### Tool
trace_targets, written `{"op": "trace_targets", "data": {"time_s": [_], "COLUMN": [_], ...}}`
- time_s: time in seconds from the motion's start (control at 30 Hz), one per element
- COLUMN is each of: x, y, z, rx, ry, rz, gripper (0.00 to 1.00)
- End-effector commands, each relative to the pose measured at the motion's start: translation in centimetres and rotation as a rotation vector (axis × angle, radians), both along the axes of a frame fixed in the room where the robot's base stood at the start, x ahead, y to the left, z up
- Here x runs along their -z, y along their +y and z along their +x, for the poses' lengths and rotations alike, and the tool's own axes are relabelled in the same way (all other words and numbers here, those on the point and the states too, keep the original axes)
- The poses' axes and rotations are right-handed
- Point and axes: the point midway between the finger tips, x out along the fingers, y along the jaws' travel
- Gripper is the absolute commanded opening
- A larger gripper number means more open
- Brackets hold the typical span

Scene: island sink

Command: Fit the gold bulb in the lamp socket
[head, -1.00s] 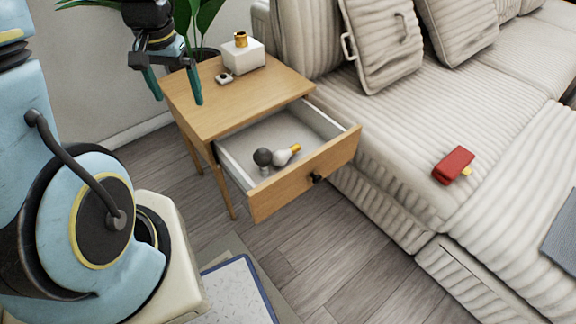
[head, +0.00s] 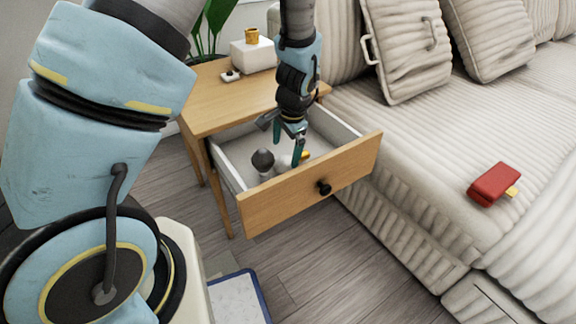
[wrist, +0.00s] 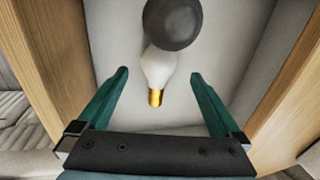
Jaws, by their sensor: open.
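The gold bulb, white glass with a gold base, lies in the open drawer (head: 310,189). In the head view only part of it shows behind my fingers, with its gold base (head: 305,155) to the right. In the wrist view the bulb (wrist: 158,72) lies between and beyond my fingertips, gold base toward me. My gripper (head: 287,148) is open and points down into the drawer; it also shows in the wrist view (wrist: 160,75). The lamp socket appears to be the gold fitting (head: 252,36) on the white block (head: 252,55) on the nightstand top.
A dark grey bulb (head: 262,160) lies beside the gold bulb; it also shows in the wrist view (wrist: 173,22). The drawer walls stand close around my gripper. A red object (head: 494,184) lies on the sofa.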

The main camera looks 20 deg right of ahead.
Motion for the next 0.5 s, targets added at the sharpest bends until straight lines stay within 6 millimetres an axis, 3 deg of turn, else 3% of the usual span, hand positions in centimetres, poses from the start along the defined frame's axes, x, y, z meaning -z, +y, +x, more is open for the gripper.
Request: {"op": "trace_targets", "data": {"time_s": [0.17, 0.5], "x": [1.3, 5.6], "y": [0.0, -0.2], "z": [0.2, 0.9], "rx": [-0.001, -0.001], "ry": [0.0, 0.0], "rz": [0.0, 0.0], "gripper": [1.0, 1.0]}}
